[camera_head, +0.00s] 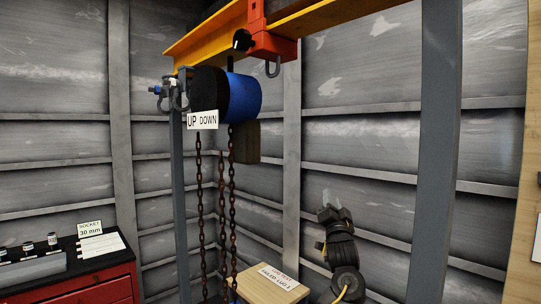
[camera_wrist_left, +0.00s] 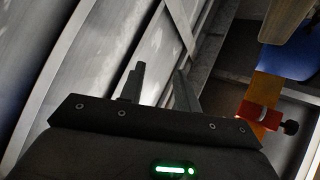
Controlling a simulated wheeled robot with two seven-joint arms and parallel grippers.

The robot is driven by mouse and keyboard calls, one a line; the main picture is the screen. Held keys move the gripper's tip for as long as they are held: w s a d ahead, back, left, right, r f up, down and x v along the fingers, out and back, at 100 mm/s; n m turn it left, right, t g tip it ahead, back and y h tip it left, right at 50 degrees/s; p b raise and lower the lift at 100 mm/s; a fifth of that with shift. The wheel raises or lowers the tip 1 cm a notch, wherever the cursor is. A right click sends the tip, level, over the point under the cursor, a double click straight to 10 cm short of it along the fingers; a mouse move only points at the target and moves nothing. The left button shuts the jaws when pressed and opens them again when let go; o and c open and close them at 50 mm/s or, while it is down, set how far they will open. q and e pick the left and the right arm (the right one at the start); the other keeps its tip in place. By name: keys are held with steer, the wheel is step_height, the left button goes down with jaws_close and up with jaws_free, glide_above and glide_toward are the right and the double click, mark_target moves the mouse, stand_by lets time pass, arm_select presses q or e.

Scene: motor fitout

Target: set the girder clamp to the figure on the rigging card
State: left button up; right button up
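The red girder clamp (camera_head: 272,45) sits on the yellow girder (camera_head: 340,12) at the top, with a black knob (camera_head: 243,40) on its left side and a hook below. The clamp (camera_wrist_left: 258,116) and its knob (camera_wrist_left: 291,127) also show at the right of the left wrist view. I see no readable figure on the clamp. My left gripper (camera_head: 333,213) is low and right of the clamp, well apart from it. Its fingers (camera_wrist_left: 158,88) are spread and empty in the left wrist view. I cannot tell which card is the rigging card. My right gripper is out of view.
A grey post (camera_head: 436,150) stands right. A labelled wooden box (camera_head: 255,282) and red cabinet (camera_head: 100,288) with a "SOCKET 30 mm" card (camera_head: 90,229) are low.

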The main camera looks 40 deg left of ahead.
arm_select(q)
steer(key=s+a+r+n+g+y, duration=0.1)
steer(key=s+r+n+g+y, duration=0.2)
steer(key=r, duration=0.5)
steer(key=s+a+r+n+y, duration=0.1)
steer(key=s+r+n+y, duration=0.2)
steer(key=r, duration=0.6)
steer(key=n+g+y+p, duration=0.2)
steer(key=n+g+y, duration=0.3)
steer(key=n+g, duration=0.3)
glide_toward(273, 77)
steer(key=r+m+g, duration=0.1)
steer(key=r, duration=0.1)
steer(key=p+x, duration=0.2)
steer(key=x, duration=0.1)
steer(key=p+x, duration=0.2)
steer(key=x, duration=0.1)
steer(key=p+x, duration=0.2)
steer(key=x, duration=0.2)
steer(key=shift+w+a+f, duration=0.3)
steer(key=shift+f, duration=0.05)
steer(key=shift+w+a+r+p, duration=0.15)
steer(key=shift+a+r+p, duration=0.15)
steer(key=shift+a+p, duration=0.2)
steer(key=shift+c, duration=0.2)
jaws_close()
